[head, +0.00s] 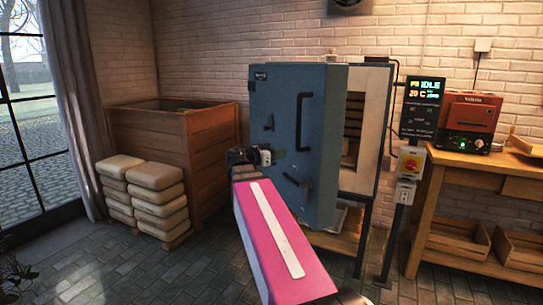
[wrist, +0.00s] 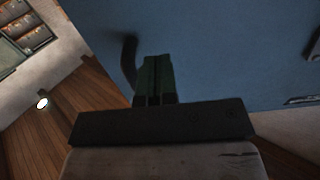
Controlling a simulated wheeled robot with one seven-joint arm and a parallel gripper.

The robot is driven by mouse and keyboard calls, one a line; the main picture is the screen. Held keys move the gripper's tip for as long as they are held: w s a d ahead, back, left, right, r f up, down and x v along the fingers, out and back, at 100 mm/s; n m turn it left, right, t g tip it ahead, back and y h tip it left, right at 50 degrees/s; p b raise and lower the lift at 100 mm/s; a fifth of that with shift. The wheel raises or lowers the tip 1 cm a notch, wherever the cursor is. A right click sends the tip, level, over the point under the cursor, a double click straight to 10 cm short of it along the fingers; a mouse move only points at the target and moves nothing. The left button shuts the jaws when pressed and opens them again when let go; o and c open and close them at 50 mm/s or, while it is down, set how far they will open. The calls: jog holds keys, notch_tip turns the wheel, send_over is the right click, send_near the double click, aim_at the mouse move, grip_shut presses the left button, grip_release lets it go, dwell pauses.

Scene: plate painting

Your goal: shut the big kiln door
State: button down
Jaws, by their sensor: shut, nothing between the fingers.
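The big kiln (head: 372,125) stands against the brick wall, its pale-edged opening and inner shelves showing. Its blue door (head: 330,145) stands open, swung out towards me and covering the left part of the kiln. A dark vertical handle (head: 301,122) and a lower latch are on the door's face. My gripper (head: 277,153) is at the door's left part, left of and below the handle. In the wrist view the closed fingers (wrist: 156,62) point at the blue door (wrist: 225,50), with a dark bar (wrist: 129,65) just left of them. I cannot tell whether they touch the door.
A wooden crate (head: 185,140) and stacked pale bags (head: 140,190) stand to the left. A control post (head: 405,175) stands right of the kiln. A workbench (head: 470,172) carries a small red kiln (head: 468,120). The paved floor (head: 130,265) in front is clear.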

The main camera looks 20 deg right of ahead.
aim_at(297, 150)
jog(key=d, duration=0.7)
jog(key=shift+w+d, duration=0.2)
